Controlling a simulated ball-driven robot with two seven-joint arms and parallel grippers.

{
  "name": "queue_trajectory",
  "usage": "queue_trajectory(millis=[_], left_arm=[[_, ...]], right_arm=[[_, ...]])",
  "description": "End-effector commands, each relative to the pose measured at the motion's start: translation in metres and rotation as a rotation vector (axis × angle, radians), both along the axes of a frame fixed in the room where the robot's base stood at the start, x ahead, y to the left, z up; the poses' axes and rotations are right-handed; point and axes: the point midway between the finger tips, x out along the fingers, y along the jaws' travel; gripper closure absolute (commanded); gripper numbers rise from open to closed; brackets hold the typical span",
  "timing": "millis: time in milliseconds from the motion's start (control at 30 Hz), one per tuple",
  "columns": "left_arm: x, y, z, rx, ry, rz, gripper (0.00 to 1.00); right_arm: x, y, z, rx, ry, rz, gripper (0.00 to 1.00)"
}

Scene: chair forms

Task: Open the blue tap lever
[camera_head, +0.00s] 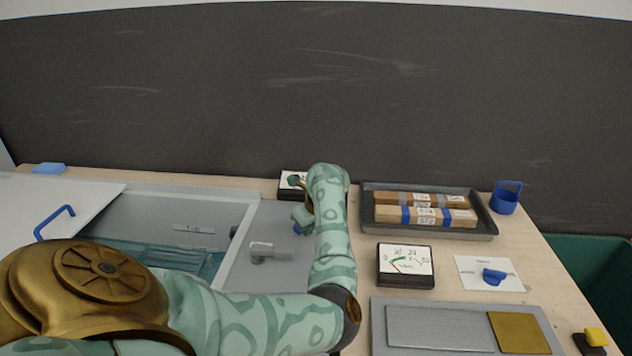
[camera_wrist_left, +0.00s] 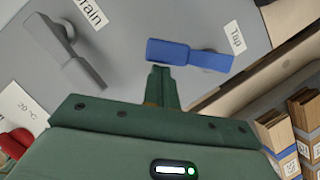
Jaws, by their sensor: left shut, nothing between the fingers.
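The blue tap lever (camera_wrist_left: 190,56) lies across the upper middle of the left wrist view, beside a label reading "Tap". In the head view only a bit of blue (camera_head: 297,229) shows beside my left gripper (camera_head: 301,216), which hides most of the lever. In the left wrist view my left gripper's fingers (camera_wrist_left: 161,72) are shut and empty. Their tips are at the lever's left part; I cannot tell whether they touch it. My right gripper is not in view.
A grey drain lever (camera_wrist_left: 72,48) is on the same grey panel; it also shows in the head view (camera_head: 268,249). The sink basin (camera_head: 205,240) is left. A dark tray (camera_head: 482,228) with wooden blocks, a gauge (camera_head: 405,265) and a blue holder (camera_head: 505,200) stand right.

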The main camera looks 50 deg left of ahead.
Motion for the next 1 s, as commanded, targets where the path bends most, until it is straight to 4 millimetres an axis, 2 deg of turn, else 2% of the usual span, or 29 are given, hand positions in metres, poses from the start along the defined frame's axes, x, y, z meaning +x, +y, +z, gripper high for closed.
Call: queue_trajectory(millis=[100, 400, 1000], left_arm=[[-0.002, 0.006, 0.001, 0.001, -0.001, -0.066, 1.0], [-0.004, 0.014, 0.0, 0.001, 0.001, -0.063, 1.0], [-0.004, 0.014, 0.0, 0.0, 0.0, -0.062, 1.0]], right_arm=[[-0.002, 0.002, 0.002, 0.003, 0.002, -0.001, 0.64], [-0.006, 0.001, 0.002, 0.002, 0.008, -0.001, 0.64], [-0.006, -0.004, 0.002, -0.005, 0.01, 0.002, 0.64]])
